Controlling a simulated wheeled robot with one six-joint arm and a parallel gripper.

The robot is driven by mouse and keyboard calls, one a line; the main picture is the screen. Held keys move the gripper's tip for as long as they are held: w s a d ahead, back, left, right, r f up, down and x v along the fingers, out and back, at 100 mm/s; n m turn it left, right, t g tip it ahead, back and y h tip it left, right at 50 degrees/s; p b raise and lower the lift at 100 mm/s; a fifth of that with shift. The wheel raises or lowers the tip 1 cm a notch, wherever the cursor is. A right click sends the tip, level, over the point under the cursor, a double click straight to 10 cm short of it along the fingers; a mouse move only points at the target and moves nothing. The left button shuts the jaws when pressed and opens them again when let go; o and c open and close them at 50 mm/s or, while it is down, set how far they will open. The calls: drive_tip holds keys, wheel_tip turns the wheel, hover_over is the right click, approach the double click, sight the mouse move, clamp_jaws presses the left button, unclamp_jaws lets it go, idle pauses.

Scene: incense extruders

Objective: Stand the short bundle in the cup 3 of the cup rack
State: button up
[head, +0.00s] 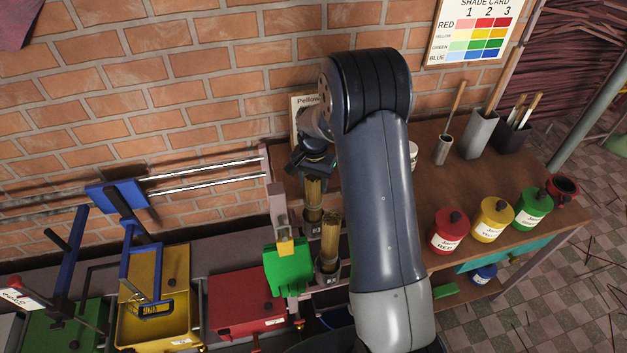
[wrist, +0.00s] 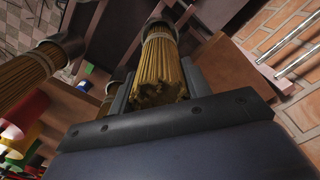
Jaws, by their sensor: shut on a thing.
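My gripper (head: 313,168) is shut on a tan bundle of sticks (head: 313,196), which hangs upright below it. In the wrist view the jaws (wrist: 158,84) hold this bundle (wrist: 160,62) from both sides, with its stick ends towards the camera. In the head view the bundle's lower end meets a dark cup (head: 313,230); I cannot tell how deep it sits. A second bundle (head: 331,232) stands in a nearer dark cup (head: 327,270); a bundle also shows at left in the wrist view (wrist: 30,76). The cup numbers are too small to read, and my arm hides part of the rack.
Red (head: 449,233), yellow (head: 492,220) and green (head: 533,208) jars stand on the wooden bench right of my arm. A green block (head: 288,268) and a red box (head: 245,300) lie left of the cups. Metal rails (head: 205,175) run along the brick wall.

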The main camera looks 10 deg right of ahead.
drive_tip(key=shift+f, duration=0.1)
drive_tip(key=o, duration=1.5)
wheel_tip(320, 180, up, 11)
drive_tip(key=shift+f+b, duration=0.1)
drive_tip(key=shift+b, duration=0.6)
drive_tip(key=shift+f, duration=0.1)
wheel_tip(320, 180, down, 11)
drive_tip(key=shift+p, duration=0.8)
drive_tip(key=shift+r+p, duration=0.55)
drive_tip(key=shift+r, duration=0.35)
drive_tip(key=shift+r+p, duration=0.5)
drive_tip(key=shift+r, duration=0.25)
